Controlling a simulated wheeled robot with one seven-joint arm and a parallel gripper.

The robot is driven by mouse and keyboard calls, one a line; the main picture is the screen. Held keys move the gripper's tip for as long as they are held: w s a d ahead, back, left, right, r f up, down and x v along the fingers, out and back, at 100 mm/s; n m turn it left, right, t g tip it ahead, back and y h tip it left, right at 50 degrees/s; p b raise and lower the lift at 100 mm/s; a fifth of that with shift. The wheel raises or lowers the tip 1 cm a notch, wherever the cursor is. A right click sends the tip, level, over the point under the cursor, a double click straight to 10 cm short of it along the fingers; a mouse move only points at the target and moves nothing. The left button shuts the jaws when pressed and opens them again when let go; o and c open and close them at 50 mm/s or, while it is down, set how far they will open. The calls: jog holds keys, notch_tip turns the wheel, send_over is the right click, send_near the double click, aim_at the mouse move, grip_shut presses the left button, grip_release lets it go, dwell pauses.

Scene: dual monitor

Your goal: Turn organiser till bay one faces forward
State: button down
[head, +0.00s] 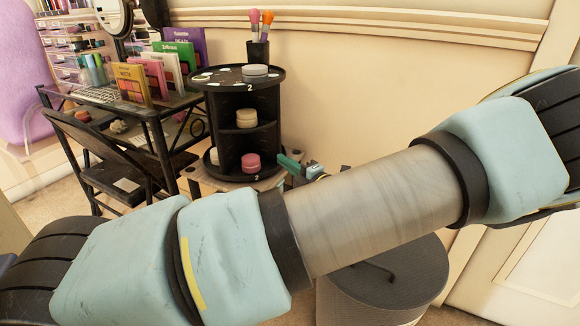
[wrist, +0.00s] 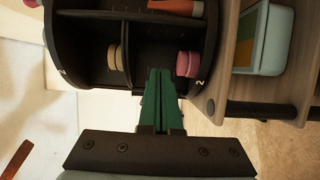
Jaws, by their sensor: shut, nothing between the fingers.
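The organiser (head: 224,125) is a black round tiered stand at the back left, upright on a low wooden surface. The number 2 shows on its top rim and its bottom rim, so the bay marked 2 faces the head camera. That bay holds a cream jar (head: 246,118) and a pink jar (head: 251,161). My gripper (head: 289,163), with green fingers, is at the lower right of the organiser. In the wrist view the shut, empty fingers (wrist: 161,75) point at the open bay, between the tan jar (wrist: 115,58) and pink jar (wrist: 187,64). Contact cannot be told.
A black desk (head: 150,112) with palettes and a keyboard stands left of the organiser, with a dark chair (head: 100,160) in front. A grey round stool (head: 385,280) is below my arm. The wall is close behind.

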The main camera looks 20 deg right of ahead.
aim_at(278, 141)
jog(key=b+x, duration=0.1)
jog(key=x, duration=0.6)
jog(key=shift+w+f, duration=0.1)
jog(key=shift+f, duration=0.05)
jog(key=shift+w+d, duration=0.3)
jog(key=shift+d, duration=0.3)
jog(key=shift+w+d, duration=0.3)
jog(key=shift+d, duration=0.3)
jog(key=shift+w+d, duration=0.4)
jog(key=shift+d, duration=0.1)
jog(key=shift+w+d+n+g+y+p, duration=0.3)
jog(key=shift+w+d+n+y+p, duration=0.1)
jog(key=shift+d+n+y, duration=0.25)
jog(key=shift+w+y, duration=0.15)
jog(key=shift+y, duration=0.2)
jog(key=shift+w+d+n+g+y+p, duration=0.35)
jog(key=shift+w+d+n+g+y, duration=0.65)
jog(key=shift+y, duration=0.3)
jog(key=shift+w+d+n+g+y, duration=0.35)
jog(key=shift+w+n+g+y, duration=0.3)
jog(key=shift+n+y, duration=0.1)
jog(key=shift+w+d+p, duration=0.4)
jog(key=shift+w+p, duration=0.2)
jog(key=shift+w, duration=0.2)
